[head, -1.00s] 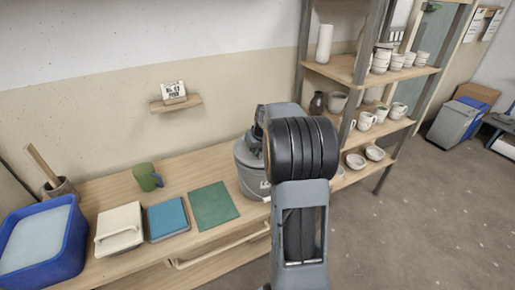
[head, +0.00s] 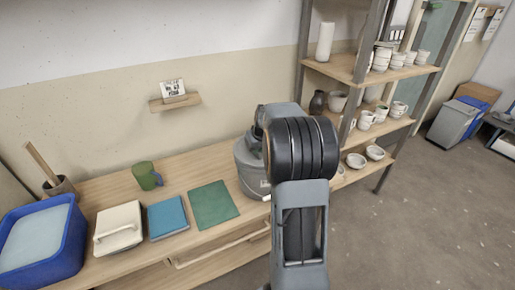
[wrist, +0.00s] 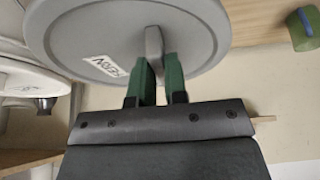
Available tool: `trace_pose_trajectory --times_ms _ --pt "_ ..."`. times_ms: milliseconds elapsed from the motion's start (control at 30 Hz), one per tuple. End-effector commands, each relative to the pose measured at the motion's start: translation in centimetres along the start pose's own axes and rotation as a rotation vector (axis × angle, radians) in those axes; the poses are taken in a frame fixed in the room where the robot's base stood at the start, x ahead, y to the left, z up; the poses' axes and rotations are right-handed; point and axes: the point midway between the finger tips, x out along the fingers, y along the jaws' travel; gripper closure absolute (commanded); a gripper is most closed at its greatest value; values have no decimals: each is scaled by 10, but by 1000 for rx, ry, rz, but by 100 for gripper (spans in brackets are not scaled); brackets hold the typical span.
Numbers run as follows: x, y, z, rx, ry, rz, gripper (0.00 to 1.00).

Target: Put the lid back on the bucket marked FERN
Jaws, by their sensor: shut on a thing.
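A round grey lid (wrist: 85,25) with a white label fills the top of the wrist view. The label's lettering is turned and appears to read FERN. My gripper (wrist: 158,70) has its two green fingers shut on the lid's upright grip. A grey bucket (head: 248,172) stands at the right end of the wooden bench in the head view. My arm covers its right side, and its marking is too small to read. My gripper is hidden behind my arm there. I cannot tell whether the lid touches the bucket rim.
On the bench (head: 115,190) are a green mug (head: 146,176), a green mat (head: 213,204), a blue square (head: 167,217), a white lidded box (head: 118,228) and a blue tub (head: 70,245). A shelf rack (head: 345,70) with pottery stands close to the bucket's right.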

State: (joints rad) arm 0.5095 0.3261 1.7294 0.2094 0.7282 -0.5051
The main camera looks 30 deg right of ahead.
Motion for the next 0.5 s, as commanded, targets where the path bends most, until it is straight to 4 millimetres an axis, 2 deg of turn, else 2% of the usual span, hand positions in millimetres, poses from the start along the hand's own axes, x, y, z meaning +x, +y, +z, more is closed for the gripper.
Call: trace_pose_trajectory --times_ms 400,433,500 --pt "1 0 0 0 1 0 100" --pt "1 0 0 0 1 0 86" --pt "1 0 0 0 1 0 79"
